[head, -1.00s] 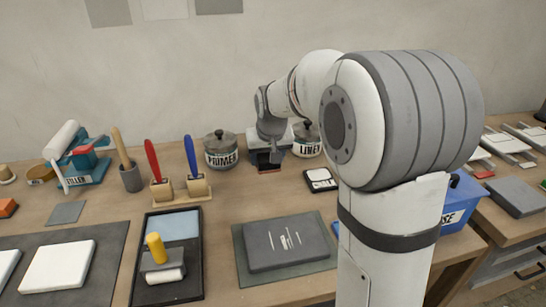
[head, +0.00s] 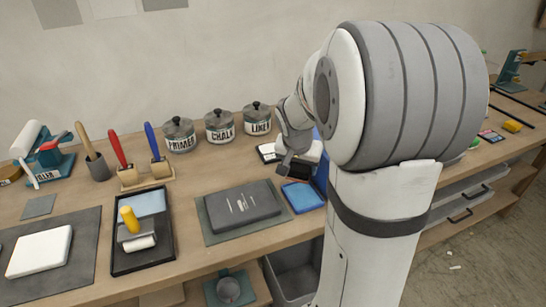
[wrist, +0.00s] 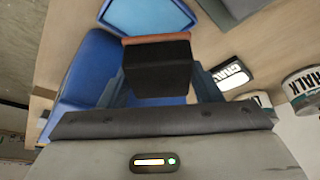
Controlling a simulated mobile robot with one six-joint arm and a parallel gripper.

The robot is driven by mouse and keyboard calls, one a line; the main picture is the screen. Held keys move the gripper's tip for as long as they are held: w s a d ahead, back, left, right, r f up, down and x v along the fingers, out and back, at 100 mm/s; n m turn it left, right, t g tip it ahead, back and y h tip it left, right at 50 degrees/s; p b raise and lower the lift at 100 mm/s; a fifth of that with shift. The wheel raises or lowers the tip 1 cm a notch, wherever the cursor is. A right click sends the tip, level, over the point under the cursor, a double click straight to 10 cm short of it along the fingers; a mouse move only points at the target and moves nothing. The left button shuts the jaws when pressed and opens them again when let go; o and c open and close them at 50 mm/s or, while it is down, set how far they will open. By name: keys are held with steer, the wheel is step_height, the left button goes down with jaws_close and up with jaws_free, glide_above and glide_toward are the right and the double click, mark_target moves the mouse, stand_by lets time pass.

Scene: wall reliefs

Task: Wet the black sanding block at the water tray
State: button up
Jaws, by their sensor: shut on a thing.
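My gripper (head: 293,168) is shut on the black sanding block (wrist: 157,68), a dark block with a reddish-brown strip along its far edge. In the wrist view the block sits between both fingers of my gripper (wrist: 158,84), held above the bench. The head view shows only a small dark part of it beside the wrist. A shallow blue tray (head: 303,197), probably the water tray, lies just in front of my gripper. It also shows beyond the block in the wrist view (wrist: 148,14). Block and tray look apart.
A blue bin (wrist: 84,72) stands close beside the tray, mostly hidden by my arm in the head view. Primer (head: 179,135), chalk (head: 219,126) and linen (head: 257,118) jars stand along the back. A dark slab (head: 262,202) lies left of the tray.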

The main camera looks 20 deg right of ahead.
steer(key=shift+s+d+f+m, duration=0.15)
steer(key=shift+s+d+m, duration=0.15)
steer(key=shift+s+d, duration=0.3)
steer(key=shift+f, duration=0.25)
steer(key=shift+w+a+f+b, duration=0.1)
steer(key=shift+a+f+b, duration=0.05)
steer(key=shift+f+b, duration=2.2)
steer(key=shift+f+p, duration=0.3)
steer(key=shift+p, duration=0.15)
steer(key=shift+f+b, duration=0.4)
steer(key=shift+b, duration=0.2)
steer(key=shift+r+p, duration=2.2)
steer(key=shift+r, duration=1.45)
